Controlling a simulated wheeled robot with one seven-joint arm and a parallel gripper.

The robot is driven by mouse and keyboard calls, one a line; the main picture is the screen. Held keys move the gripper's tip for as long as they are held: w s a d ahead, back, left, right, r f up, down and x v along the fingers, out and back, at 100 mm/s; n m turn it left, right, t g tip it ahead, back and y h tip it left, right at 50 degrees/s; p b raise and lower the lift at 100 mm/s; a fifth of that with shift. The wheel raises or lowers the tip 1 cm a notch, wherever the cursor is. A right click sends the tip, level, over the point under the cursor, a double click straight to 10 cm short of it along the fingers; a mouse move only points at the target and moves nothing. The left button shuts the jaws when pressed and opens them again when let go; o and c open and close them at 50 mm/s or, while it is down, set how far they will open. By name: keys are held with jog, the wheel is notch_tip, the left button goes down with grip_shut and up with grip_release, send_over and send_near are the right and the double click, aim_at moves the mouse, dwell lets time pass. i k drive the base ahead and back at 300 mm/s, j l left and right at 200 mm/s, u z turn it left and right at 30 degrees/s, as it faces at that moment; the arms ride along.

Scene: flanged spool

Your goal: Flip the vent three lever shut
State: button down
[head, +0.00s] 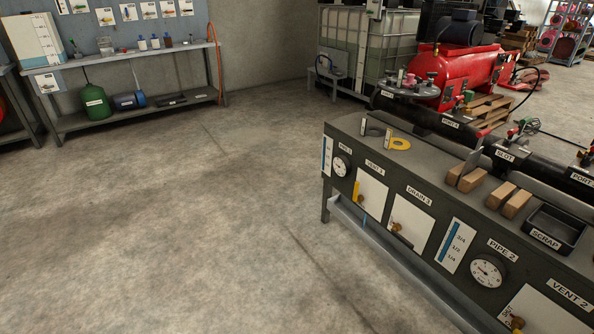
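A vent panel (373,195) is on the front of the dark bench, near its left end. The label above it (374,168) reads VENT, and its number is too small to read surely. A yellow lever (357,189) stands about upright at the panel's left side, above a brass valve body (361,199). Another vent label, VENT 2 (570,295), is at the lower right, with a brass valve (517,322) below it, partly cut by the frame edge. My gripper is not in view.
A drain panel (410,222) with a brass valve sits right of the vent panel. Gauges (341,167) (487,271) flank them. Wooden blocks (515,202) and a scrap tray (556,229) are on the bench top. The concrete floor (200,220) left of the bench is clear.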

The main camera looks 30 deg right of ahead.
aim_at(356, 199)
jog(key=i+z, duration=0.15)
jog(key=i, duration=0.3)
jog(key=i+j+z, duration=0.1)
jog(key=i, duration=0.35)
jog(key=i+j+z, duration=0.15)
jog(key=i, duration=0.3)
jog(key=i+j+z, duration=0.15)
jog(key=i, duration=0.25)
jog(key=i+j+z, duration=0.6)
jog(key=i+j, duration=0.1)
jog(key=i, duration=0.1)
